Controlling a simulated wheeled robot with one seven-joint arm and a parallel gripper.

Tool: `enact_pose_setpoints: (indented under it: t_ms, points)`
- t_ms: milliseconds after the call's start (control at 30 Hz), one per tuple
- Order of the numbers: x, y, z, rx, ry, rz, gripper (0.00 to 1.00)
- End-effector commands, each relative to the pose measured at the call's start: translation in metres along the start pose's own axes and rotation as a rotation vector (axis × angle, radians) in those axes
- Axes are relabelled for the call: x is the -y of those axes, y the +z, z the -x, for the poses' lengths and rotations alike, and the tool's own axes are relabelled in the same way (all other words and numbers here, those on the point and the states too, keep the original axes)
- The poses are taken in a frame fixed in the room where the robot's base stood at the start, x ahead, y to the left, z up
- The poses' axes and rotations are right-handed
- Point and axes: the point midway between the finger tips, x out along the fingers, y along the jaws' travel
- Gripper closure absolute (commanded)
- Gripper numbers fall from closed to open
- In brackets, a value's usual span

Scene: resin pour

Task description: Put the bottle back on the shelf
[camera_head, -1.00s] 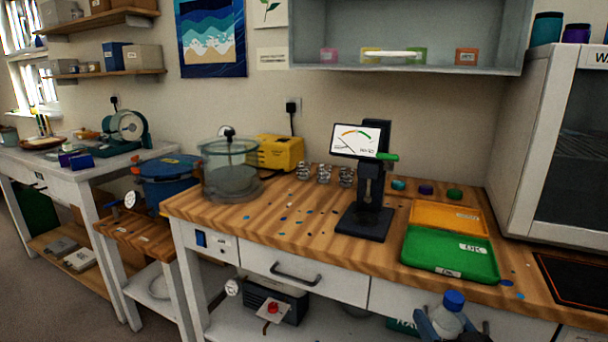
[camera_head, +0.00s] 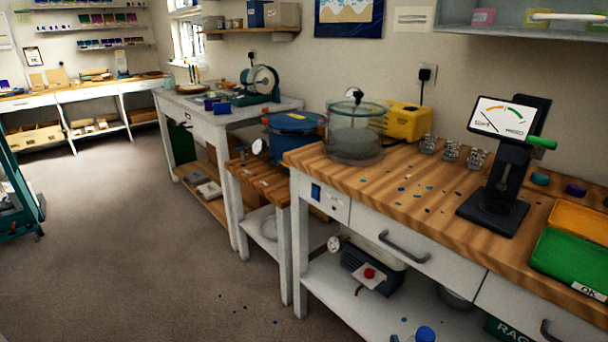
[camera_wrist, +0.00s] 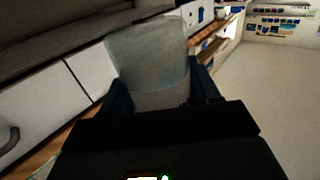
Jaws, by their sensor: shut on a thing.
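The rest of the bottle is hidden by the gripper or out of frame. Wall shelves (camera_head: 262,33) with boxes are at the upper middle of the head view, and further shelves (camera_head: 95,27) with small coloured items hang on the far left wall.
The wooden workbench (camera_head: 410,205) carries a clear chamber (camera_head: 355,133), a yellow box (camera_head: 405,122), a gauge stand (camera_head: 500,150) and a green tray (camera_head: 572,262). Its lower shelf (camera_head: 350,305) holds a pump. A low table with a blue pot (camera_head: 293,128) stands beside it. Open floor (camera_head: 150,230) lies left.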

Motion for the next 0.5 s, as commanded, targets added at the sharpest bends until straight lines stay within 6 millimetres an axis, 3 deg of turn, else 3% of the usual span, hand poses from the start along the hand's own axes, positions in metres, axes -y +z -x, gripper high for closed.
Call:
enact_pose_setpoints:
  t_ms: [67,300,500]
  points:
    - [0.0,-0.001,0.002,0.001,0.001,0.0,0.81]
    - [-0.001,0.044,0.037,0.005,0.004,0.001,0.81]
    - [-0.001,0.055,0.048,-0.001,0.003,0.0,0.81]
